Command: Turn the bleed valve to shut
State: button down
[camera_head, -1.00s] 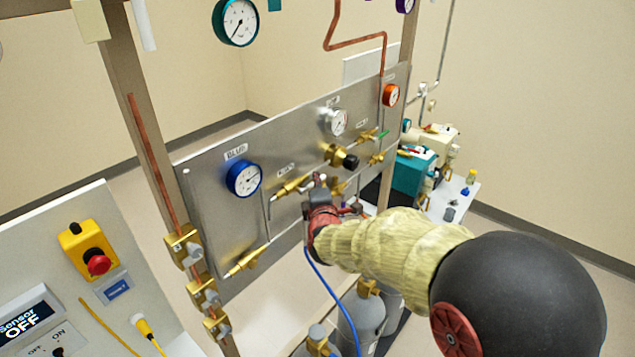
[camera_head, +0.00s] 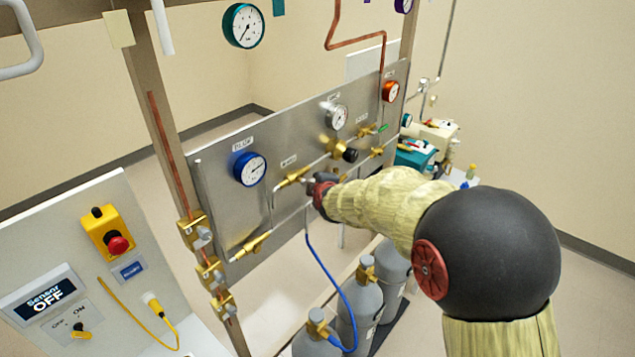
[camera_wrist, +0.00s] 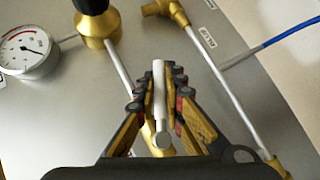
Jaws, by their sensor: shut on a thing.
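In the wrist view, my gripper (camera_wrist: 160,100) is shut on a silver bar-shaped valve handle (camera_wrist: 160,78), one finger on each side. The handle's round end points toward the camera. Brass of the valve body shows behind the fingers and is mostly hidden. In the head view, my gripper (camera_head: 316,186) is at the steel panel (camera_head: 222,195), just right of a brass valve (camera_head: 294,177) under a small label. My glove-like sleeve and hand hide the held valve there. I cannot read the label of the held valve.
A brass regulator with a black knob (camera_head: 347,153) and a white gauge (camera_head: 337,117) sit close above right of my gripper. A blue hose (camera_head: 330,285) hangs below toward grey cylinders (camera_head: 362,305). A blue gauge (camera_head: 250,168) is left on the panel.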

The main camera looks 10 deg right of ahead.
jog(key=shift+s+a+f+m+g+b, duration=0.15)
jog(key=shift+f+m+g+b, duration=0.35)
jog(key=shift+b, duration=1.1)
jog(key=shift+a+f+y+b, duration=0.15)
jog(key=shift+y+b, duration=0.25)
jog(key=shift+b, duration=1.25)
jog(key=b, duration=0.5)
jog(key=shift+s+f+g+y, duration=0.1)
jog(key=shift+f+g+y, duration=0.2)
jog(key=shift+f+g, duration=0.1)
jog(key=b, duration=0.2)
jog(key=m+g+y+b, duration=0.1)
jog(key=b, duration=0.1)
jog(key=shift+s+a+f+b, duration=0.2)
jog(key=shift+a+f+b, duration=0.05)
jog(key=shift+a+b, duration=0.1)
jog(key=shift+s+a+f+m+g+y, duration=0.2)
jog(key=shift+s+a+m+g+y, duration=0.2)
jog(key=shift+a+m+g+y, duration=0.3)
jog(key=shift+s+a+f+m+g+y, duration=0.15)
jog(key=shift+s+a+m+g+y, duration=0.25)
jog(key=shift+g+y, duration=0.4)
jog(key=shift+s+a+f+m+g+y, duration=0.2)
jog(key=shift+s+a+m+g+y, duration=0.25)
jog(key=shift+y, duration=0.45)
jog(key=shift+w, duration=0.1)
jog(key=c, duration=1.9)
grip_release()
jog(key=shift+r, duration=0.1)
